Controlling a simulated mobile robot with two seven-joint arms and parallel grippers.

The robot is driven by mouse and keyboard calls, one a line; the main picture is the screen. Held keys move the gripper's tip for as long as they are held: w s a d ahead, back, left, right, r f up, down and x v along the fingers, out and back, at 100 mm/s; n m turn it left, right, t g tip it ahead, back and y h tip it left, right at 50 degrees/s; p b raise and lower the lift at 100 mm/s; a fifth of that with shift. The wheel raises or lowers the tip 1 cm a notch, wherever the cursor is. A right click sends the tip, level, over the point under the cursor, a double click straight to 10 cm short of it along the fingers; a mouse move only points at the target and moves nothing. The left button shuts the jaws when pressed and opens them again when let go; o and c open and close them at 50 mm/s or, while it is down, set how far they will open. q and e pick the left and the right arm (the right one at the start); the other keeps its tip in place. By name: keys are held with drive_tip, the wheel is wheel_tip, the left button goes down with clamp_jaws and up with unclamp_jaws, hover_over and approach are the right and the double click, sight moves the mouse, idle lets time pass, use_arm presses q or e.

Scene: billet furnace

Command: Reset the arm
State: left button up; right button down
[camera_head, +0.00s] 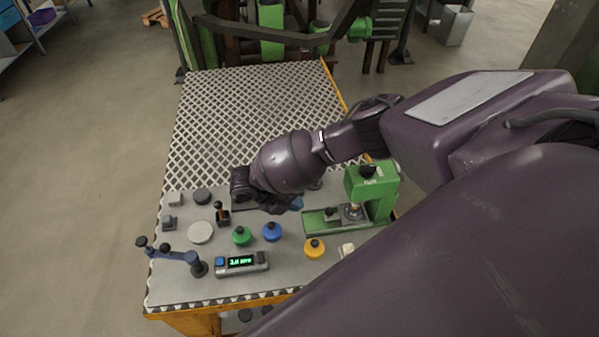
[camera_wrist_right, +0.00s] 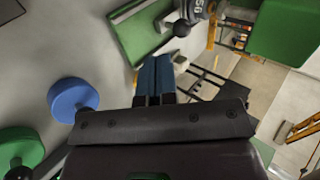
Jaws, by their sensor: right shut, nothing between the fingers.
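My right arm comes in from the right of the head view and reaches over the table (camera_head: 250,110). My right gripper (camera_head: 297,204) is above the table's near part, left of the green press-like device (camera_head: 370,190). In the right wrist view its blue fingers (camera_wrist_right: 155,78) are together, with nothing between them. The fingers are apart from the blue knob (camera_wrist_right: 73,100) and the green knob (camera_wrist_right: 20,150), which lie to their left in that view. My left gripper does not show.
Near the front stand a blue knob (camera_head: 272,232), a green knob (camera_head: 241,235), a yellow knob (camera_head: 314,248), a display box (camera_head: 242,263) and a blue lever (camera_head: 180,256). A small joystick (camera_head: 222,214) and a white disc (camera_head: 200,232) sit further left. The table's far mesh area is clear.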

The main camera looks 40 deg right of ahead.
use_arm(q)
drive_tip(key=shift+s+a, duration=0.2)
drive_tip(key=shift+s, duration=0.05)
use_arm(e)
drive_tip(key=shift+a+r, duration=0.35)
drive_tip(key=shift+a, duration=0.05)
